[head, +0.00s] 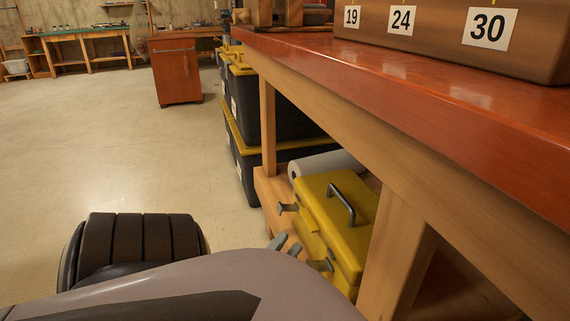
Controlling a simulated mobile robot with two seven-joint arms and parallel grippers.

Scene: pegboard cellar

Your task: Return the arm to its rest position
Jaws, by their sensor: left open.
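My left arm (150,290) comes in from the lower left and spans the bottom of the head view. My left gripper (286,245) shows only as two small grey fingertips past the arm's edge. They are apart, with nothing visible between them. The fingertips appear just left of a yellow toolbox (318,203) under the workbench; whether they touch it cannot be told. The rest of the gripper is hidden behind the arm. My right gripper is not in view.
A red-topped workbench (420,90) fills the right side, its wooden leg (400,250) close by. A numbered wooden block (440,38) stands on top. Black-and-yellow crates (270,115) are stacked beyond. A red cabinet (176,75) stands farther back. The floor (100,140) at left is clear.

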